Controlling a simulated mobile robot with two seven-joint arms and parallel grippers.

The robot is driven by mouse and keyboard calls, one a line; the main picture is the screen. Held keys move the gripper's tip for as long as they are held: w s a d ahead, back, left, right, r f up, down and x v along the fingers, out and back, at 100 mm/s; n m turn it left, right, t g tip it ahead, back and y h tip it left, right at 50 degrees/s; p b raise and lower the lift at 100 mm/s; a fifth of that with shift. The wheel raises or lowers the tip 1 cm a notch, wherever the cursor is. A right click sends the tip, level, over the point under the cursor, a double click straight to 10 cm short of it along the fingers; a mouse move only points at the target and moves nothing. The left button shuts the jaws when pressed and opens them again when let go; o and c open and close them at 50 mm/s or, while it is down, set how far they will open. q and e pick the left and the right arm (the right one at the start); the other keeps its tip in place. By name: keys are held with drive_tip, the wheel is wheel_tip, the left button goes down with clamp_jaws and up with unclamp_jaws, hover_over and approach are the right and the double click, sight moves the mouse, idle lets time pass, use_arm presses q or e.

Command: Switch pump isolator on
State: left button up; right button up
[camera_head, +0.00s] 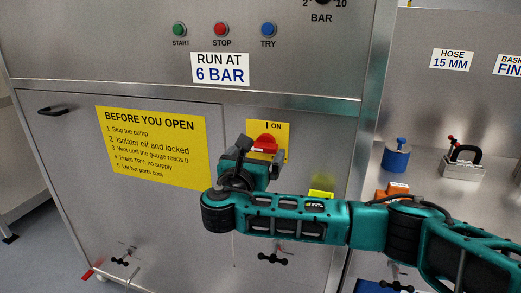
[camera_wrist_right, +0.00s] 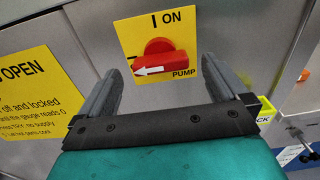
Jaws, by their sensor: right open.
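The pump isolator is a red rotary handle (camera_head: 265,142) on a yellow plate marked "I ON", on the front of the steel cabinet. In the right wrist view the red handle (camera_wrist_right: 165,64) lies roughly level. Its white arrow points left, while the ON mark is at the top of the yellow plate (camera_wrist_right: 184,21). My right gripper (camera_head: 259,157) is in front of the plate's lower part and hides some of it. In the wrist view my right gripper (camera_wrist_right: 162,77) is open, with one finger either side of the handle and apart from it. My left gripper is not in view.
A yellow notice (camera_head: 155,145) is left of the isolator. Green, red and blue buttons (camera_head: 222,30) are above. Small black valve handles (camera_head: 276,259) stick out below. A blue weight-like item (camera_head: 396,158) and a padlock (camera_head: 463,160) are on the right.

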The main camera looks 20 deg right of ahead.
sight(261, 149)
drive_tip(key=shift+x, duration=1.6)
drive_tip(key=shift+s, duration=0.1)
drive_tip(key=shift+c, duration=0.8)
drive_tip(key=c, duration=0.9)
drive_tip(key=shift+o, duration=0.2)
